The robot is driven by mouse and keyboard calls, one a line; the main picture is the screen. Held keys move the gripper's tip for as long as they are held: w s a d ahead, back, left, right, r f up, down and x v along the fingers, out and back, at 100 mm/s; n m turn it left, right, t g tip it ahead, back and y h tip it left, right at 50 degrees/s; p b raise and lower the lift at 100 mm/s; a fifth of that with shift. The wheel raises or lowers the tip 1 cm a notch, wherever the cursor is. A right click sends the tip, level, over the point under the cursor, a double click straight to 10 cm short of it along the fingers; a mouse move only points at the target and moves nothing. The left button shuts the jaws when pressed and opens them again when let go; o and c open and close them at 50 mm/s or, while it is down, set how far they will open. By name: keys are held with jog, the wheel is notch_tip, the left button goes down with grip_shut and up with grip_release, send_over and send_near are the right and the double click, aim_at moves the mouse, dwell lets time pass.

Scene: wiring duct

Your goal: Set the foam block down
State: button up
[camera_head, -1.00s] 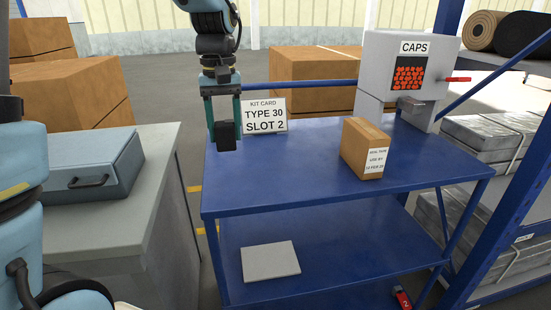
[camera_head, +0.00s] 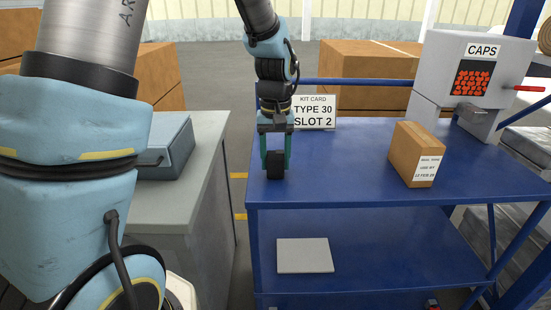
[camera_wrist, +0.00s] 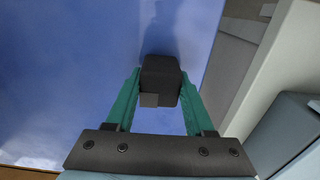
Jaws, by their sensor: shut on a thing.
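The dark foam block (camera_head: 276,165) is held between the green fingers of my gripper (camera_head: 276,152). In the head view it is over the left front part of the blue cart's top (camera_head: 340,180). In the wrist view the block (camera_wrist: 162,78) sits between the fingertips of my gripper (camera_wrist: 160,92), with the blue surface behind it and a dark shadow close by. I cannot tell whether the block touches the surface.
A kit card (camera_head: 314,111) reading "TYPE 30 SLOT 2" stands behind my gripper. A cardboard box (camera_head: 415,155) and a grey CAPS dispenser (camera_head: 470,80) stand to the right. A grey plate (camera_head: 305,255) lies on the lower shelf. A grey cabinet (camera_head: 195,190) is left.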

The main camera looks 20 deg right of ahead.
aim_at(276, 154)
jog(key=o, duration=1.3)
jog(key=shift+f, duration=0.1)
notch_tip(276, 154, up, 12)
jog(key=b, duration=0.1)
jog(key=s+a+f, duration=0.1)
jog(key=a+f, duration=0.2)
jog(key=a, duration=0.5)
jog(key=s+a+f+n+t, duration=0.1)
jog(key=a+f, duration=0.3)
jog(key=a, duration=0.5)
jog(key=s+a+f+n, duration=0.1)
jog(key=a+f, duration=0.3)
jog(key=a, duration=0.4)
jog(key=shift+s+a+t, duration=0.3)
jog(key=shift+s+a, duration=0.05)
jog(key=shift+s, duration=0.1)
jog(key=shift+o, duration=0.2)
